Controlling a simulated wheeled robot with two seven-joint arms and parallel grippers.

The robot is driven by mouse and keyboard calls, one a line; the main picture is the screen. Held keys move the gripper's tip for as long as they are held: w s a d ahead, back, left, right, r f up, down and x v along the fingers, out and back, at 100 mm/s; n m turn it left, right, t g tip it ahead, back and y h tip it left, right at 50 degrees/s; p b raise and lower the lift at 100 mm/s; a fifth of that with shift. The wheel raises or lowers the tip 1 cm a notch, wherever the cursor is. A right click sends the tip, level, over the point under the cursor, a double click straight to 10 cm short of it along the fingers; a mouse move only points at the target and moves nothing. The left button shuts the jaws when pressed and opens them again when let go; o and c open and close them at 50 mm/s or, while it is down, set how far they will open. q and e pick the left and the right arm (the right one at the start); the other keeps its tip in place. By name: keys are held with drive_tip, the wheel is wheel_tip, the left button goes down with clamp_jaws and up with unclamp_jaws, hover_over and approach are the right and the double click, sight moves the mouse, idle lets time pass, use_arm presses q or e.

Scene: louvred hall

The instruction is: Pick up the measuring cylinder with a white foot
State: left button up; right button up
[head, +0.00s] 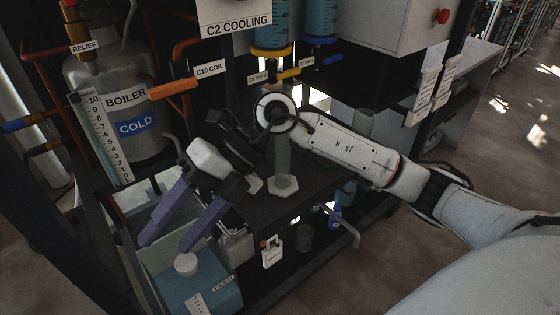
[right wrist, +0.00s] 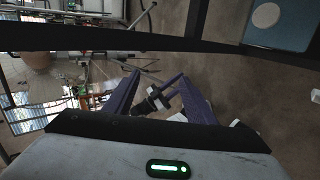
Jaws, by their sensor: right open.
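A clear grey measuring cylinder (head: 283,160) stands upright on a dark shelf in the head view, on a pale hexagonal foot. My right forearm and wrist pass in front of its upper part. A second pale foot (head: 253,185) shows just left of it; what stands on it is hidden behind my gripper. My right gripper (head: 166,244) has two purple fingers, spread apart and empty. It is left of the cylinder, pointing down and left, and apart from it. In the right wrist view the fingers (right wrist: 158,85) are apart, with no cylinder clearly visible between them. My left gripper is not in view.
A blue container (head: 207,285) with a white cap lies below my right fingers. A boiler (head: 118,100) with a scale stands at the left. Blue columns (head: 321,20) and taps hang above the shelf. A bent metal handle (head: 345,228) sticks out at the shelf's front.

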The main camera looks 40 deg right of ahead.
drive_tip(key=w+d+r+m+t+h, duration=0.1)
drive_tip(key=w+d+t+h, duration=0.2)
drive_tip(key=d, duration=0.4)
drive_tip(key=w+d+m+h, duration=0.1)
drive_tip(key=w+d+h, duration=0.3)
drive_tip(key=d, duration=0.3)
drive_tip(key=m+t+h, duration=0.1)
drive_tip(key=m+h, duration=0.2)
drive_tip(key=h, duration=0.2)
approach(283, 144)
drive_tip(key=w+b+x, duration=0.1)
drive_tip(key=b+x, duration=0.1)
drive_tip(key=x, duration=0.7)
drive_tip(key=shift+d+h, duration=0.3)
drive_tip(key=shift+d, duration=0.1)
drive_tip(key=shift+w, duration=0.1)
clamp_jaws()
